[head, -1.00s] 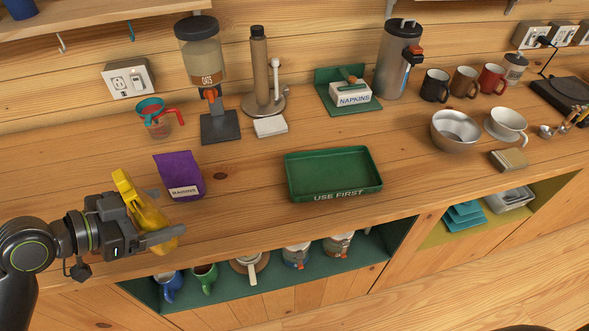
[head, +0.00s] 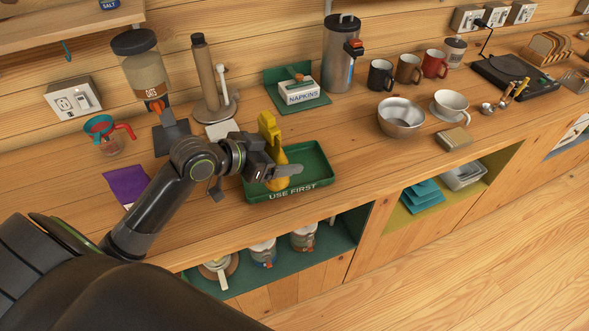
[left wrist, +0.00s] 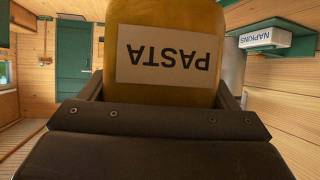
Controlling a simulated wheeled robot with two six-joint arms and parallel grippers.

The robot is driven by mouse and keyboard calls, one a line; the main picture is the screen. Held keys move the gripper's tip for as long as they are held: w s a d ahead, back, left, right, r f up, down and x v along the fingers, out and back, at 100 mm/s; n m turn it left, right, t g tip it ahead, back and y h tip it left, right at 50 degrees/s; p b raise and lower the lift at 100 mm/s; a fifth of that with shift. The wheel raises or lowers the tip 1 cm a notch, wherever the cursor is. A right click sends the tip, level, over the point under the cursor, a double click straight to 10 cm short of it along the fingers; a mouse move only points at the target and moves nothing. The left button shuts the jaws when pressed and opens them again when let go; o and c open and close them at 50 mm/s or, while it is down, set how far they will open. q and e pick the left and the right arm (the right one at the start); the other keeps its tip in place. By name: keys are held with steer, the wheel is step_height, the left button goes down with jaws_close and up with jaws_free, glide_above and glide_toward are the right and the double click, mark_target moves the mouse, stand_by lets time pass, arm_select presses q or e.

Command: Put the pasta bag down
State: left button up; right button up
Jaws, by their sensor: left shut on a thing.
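The yellow pasta bag (head: 279,168) is held in my left gripper (head: 282,172), which is shut on it. In the head view the bag is upright over the left part of the green "USE FIRST" tray (head: 312,181). I cannot tell whether its bottom touches the tray floor. In the left wrist view the bag (left wrist: 205,88) fills the space between the fingers, its "PASTA" label upside down. My right gripper is in neither view.
The purple raisins bag (head: 124,186) lies left of the tray, partly behind my left arm. A napkin holder (head: 299,92), an oats dispenser (head: 141,73) and a paper-towel stand (head: 207,80) stand behind. A metal bowl (head: 401,117) stands right; the counter between it and the tray is clear.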

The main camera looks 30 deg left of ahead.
arm_select(q)
steer(key=w+a+n+t+y+p, duration=0.1)
steer(key=w+a+n+t+y, duration=0.1)
steer(key=w+a+n+y, duration=0.4)
steer(key=shift+y, duration=0.3)
steer(key=shift+s+a+f+p, duration=0.1)
steer(key=shift+a+f+p, duration=0.1)
steer(key=shift+f, duration=1.4)
steer(key=shift+a+f+p, duration=0.2)
steer(key=shift+f, duration=1.4)
steer(key=shift+s+a+f+p, duration=0.1)
steer(key=shift+a+f+p, duration=0.1)
steer(key=shift+f, duration=1.4)
steer(key=shift+f, duration=0.1)
steer(key=o, duration=1.1)
steer(key=b+v, duration=0.1)
steer(key=v, duration=1.1)
steer(key=shift+r, duration=0.3)
steer(key=shift+f, duration=0.1)
